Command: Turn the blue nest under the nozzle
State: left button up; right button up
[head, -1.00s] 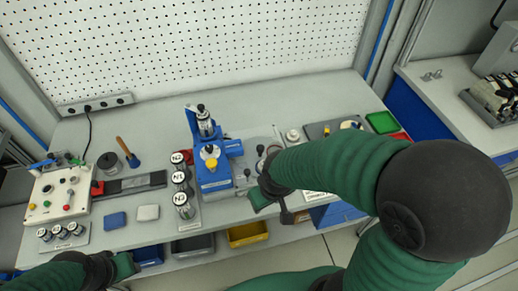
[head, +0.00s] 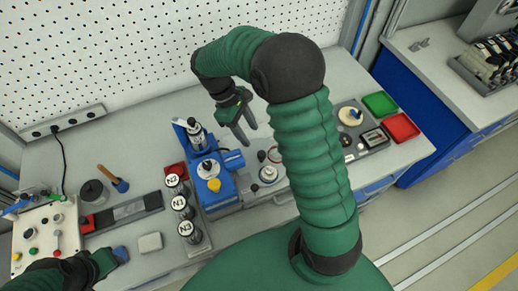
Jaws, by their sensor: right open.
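The blue press fixture (head: 222,184) stands on the bench left of centre. A silver and black cylinder is held upright on its blue column, and a yellow knob (head: 214,185) sits at its front. I cannot clearly separate the nest from the rest of the blue body. My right gripper (head: 246,136) is open and empty, fingers pointing down, behind and to the right of the fixture and apart from it. My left gripper (head: 118,257) is low at the left, by a blue block (head: 122,254) that it partly hides; its jaws are unclear.
Canisters marked N2, N1 and N3 (head: 179,203) stand just left of the fixture. A grey block (head: 150,242) lies near the front edge. A control box (head: 45,236) is far left. Green (head: 380,104) and red (head: 402,127) trays are right, partly beyond my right arm.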

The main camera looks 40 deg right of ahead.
aim_at(261, 153)
jog(key=x, duration=0.3)
jog(key=w+x, duration=0.1)
jog(key=x, duration=0.3)
jog(key=shift+w+d+f+p, duration=0.2)
jog(key=shift+f+p, duration=0.1)
jog(key=shift+f, duration=0.1)
jog(key=x, duration=0.3)
jog(key=shift+s+d+f, duration=0.25)
jog(key=shift+s+d, duration=0.1)
jog(key=shift+s, duration=0.05)
jog(key=shift+s+f, duration=0.1)
jog(key=shift+s, duration=0.05)
jog(key=shift+a, duration=0.2)
jog(key=shift+w+a, duration=0.15)
jog(key=shift+w, duration=0.05)
jog(key=c, duration=0.4)
grip_shut()
pick_arm(q)
jog(key=shift+w+d+r, duration=0.15)
jog(key=shift+w+r, duration=0.15)
jog(key=shift+w, duration=0.3)
pick_arm(e)
jog(key=shift+s, duration=0.1)
